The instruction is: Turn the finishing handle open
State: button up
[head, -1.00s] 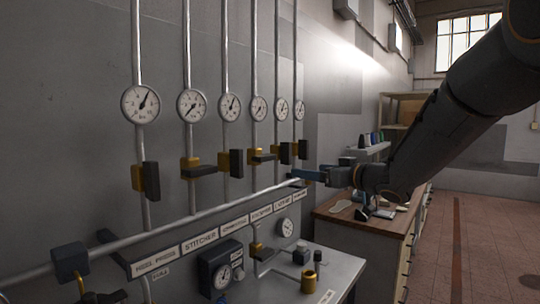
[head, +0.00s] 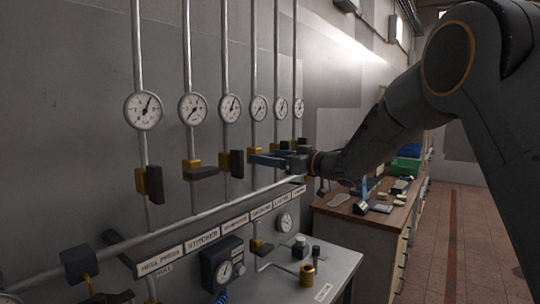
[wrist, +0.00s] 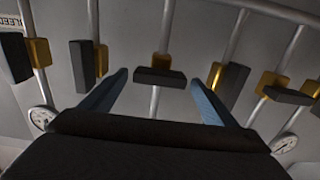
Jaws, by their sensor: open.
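A row of brass valves with dark bar handles stands on vertical pipes. In the head view, my gripper (head: 266,160) is at the fourth valve from the left, hiding most of it. In the wrist view, its blue fingers (wrist: 159,79) are apart, with a crosswise dark handle (wrist: 160,77) on a brass valve (wrist: 160,60) between their tips; contact cannot be told. The neighbouring handles (wrist: 80,66) and (wrist: 228,88) lie along their pipes. The name plates read heel press (head: 160,262) and stitcher (head: 203,241); the farther ones are too small to read, so which is finishing is unclear.
Round gauges (head: 143,110) sit above the valves. A rail (head: 210,212) runs just below them. A grey bench (head: 330,270) with small fittings is below, and a wooden-topped cabinet (head: 370,215) stands beyond. Floor (head: 465,230) is clear at right.

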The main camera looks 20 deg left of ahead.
jog(key=c, duration=1.1)
jog(key=shift+o, duration=0.2)
jog(key=shift+n+b, duration=0.3)
jog(key=shift+b, duration=0.2)
jog(key=n+b, duration=0.5)
jog(key=b, duration=0.1)
jog(key=n+b, duration=1.2)
jog(key=shift+s+a+f, duration=0.1)
jog(key=shift+s+f, duration=0.05)
jog(key=shift+f, duration=0.15)
jog(key=shift+b, duration=0.3)
